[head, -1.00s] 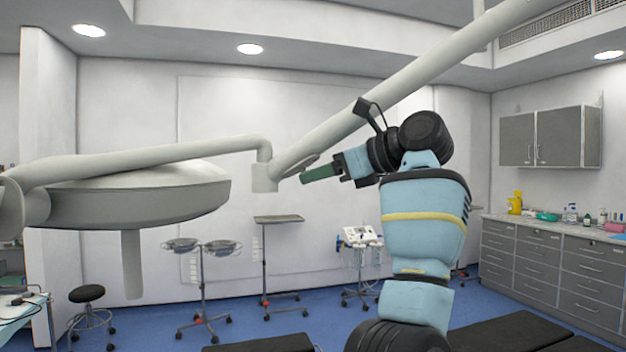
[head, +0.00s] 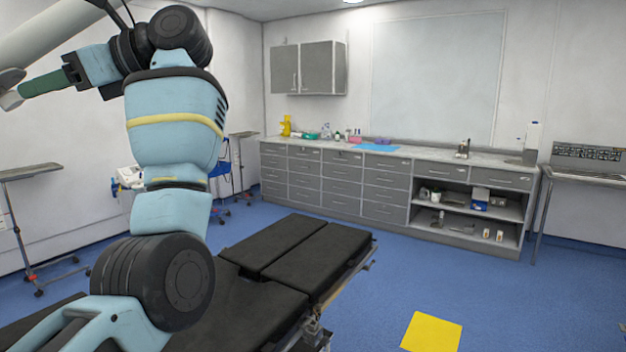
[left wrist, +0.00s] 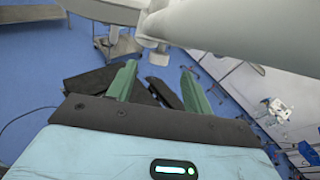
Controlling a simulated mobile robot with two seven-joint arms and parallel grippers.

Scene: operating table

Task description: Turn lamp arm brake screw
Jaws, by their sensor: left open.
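The pale lamp arm (head: 55,35) comes in at the upper left of the head view; in the left wrist view it crosses the top (left wrist: 225,30). A lamp arm joint (left wrist: 156,50) hangs beyond my fingers in the left wrist view. I cannot make out the brake screw for sure. My left gripper (head: 22,89) has its green fingertips close to the grey joint end at the left edge of the head view; contact cannot be told. In the left wrist view the left gripper (left wrist: 158,72) is open, with nothing between its fingers. My right gripper is not in view.
A black padded operating table (head: 300,255) stands below. A small stand (head: 30,171) is at the left. Grey drawer cabinets (head: 335,180) line the far wall, with a wall cupboard (head: 310,68) above. A yellow mat (head: 432,332) lies on open blue floor.

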